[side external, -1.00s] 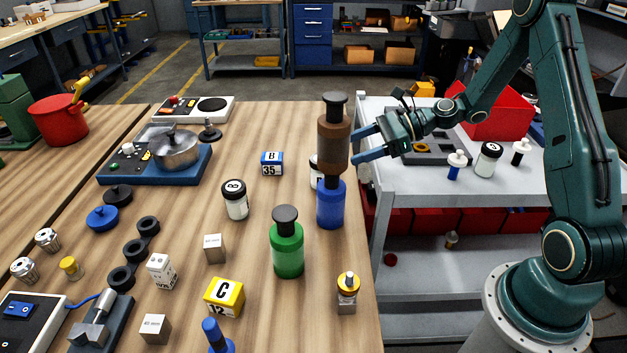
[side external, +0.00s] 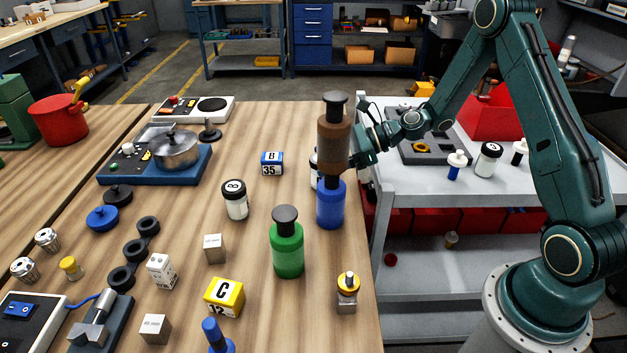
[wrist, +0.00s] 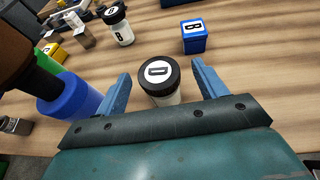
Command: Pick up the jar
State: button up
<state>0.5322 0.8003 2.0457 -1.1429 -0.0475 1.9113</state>
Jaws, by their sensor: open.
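A white jar with a black lid marked D (wrist: 158,82) stands upright between the two blue fingers of my gripper (wrist: 161,70) in the wrist view. The fingers are apart, one on each side of the jar, with a visible gap at the right; contact cannot be told. In the side view the same jar (side external: 314,172) is mostly hidden behind a brown bottle, and my fingers are largely hidden there too. Another white jar with a black lid, marked B (side external: 235,200), stands on the table further left; it also shows in the wrist view (wrist: 120,30).
The brown bottle (side external: 333,140) stands above a blue bottle (side external: 330,205), close in front of my gripper. A green bottle (side external: 287,250) is nearer the camera. A blue block marked B (side external: 272,163) lies beyond the jar. A third jar (side external: 488,160) stands on the grey cart (side external: 425,187).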

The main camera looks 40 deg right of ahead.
aim_at(313, 159)
jog(key=shift+x, duration=1.9)
jog(key=shift+a, duration=0.1)
jog(key=shift+c, duration=0.2)
jog(key=c, duration=1.1)
